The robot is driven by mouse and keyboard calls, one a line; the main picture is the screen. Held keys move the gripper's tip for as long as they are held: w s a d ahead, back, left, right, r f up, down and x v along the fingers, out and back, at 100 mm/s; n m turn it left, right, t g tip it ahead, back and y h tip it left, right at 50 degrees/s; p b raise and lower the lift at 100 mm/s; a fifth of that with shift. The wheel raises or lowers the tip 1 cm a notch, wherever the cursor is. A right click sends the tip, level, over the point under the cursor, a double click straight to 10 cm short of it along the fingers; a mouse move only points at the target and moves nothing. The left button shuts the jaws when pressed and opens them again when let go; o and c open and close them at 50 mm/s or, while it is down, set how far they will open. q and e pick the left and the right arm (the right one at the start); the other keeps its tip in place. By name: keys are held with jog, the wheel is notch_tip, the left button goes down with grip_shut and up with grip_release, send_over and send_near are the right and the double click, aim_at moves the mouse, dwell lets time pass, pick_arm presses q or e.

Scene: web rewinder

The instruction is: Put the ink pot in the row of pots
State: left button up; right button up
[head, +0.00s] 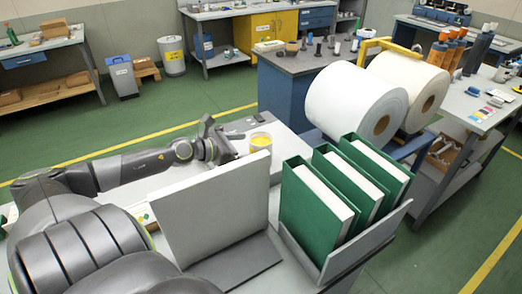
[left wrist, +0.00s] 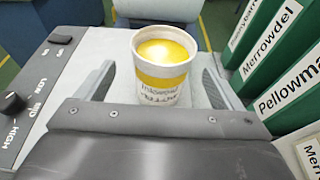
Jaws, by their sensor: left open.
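The ink pot (head: 261,142) is a white cup with a yellow band and yellow ink at its open top. It stands upright on the pale worktop, behind a grey upright panel in the head view. In the left wrist view the pot (left wrist: 163,75) shows between the two fingers of my left gripper (left wrist: 163,82), with a gap on each side. The gripper (head: 226,140) is open and just left of the pot in the head view. My right gripper is out of view. I cannot make out a clear row of pots.
Green binders (head: 345,185) stand in a grey holder (head: 345,260) to the right, close beside the gripper. A grey upright panel (head: 215,205) stands in front of the pot. Large white rolls (head: 345,100) lie behind. A control panel (left wrist: 35,95) is at left in the wrist view.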

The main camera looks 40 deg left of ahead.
pick_arm(q)
jog(key=shift+w, duration=0.15)
jog(key=shift+w+d+p, duration=0.25)
jog(key=shift+w+p, duration=0.3)
jog(key=shift+p, duration=0.1)
jog(key=shift+x, duration=1.95)
jog(key=shift+f, duration=0.1)
jog(key=shift+s, duration=0.1)
jog(key=shift+c, duration=0.3)
jog(key=c, duration=1.4)
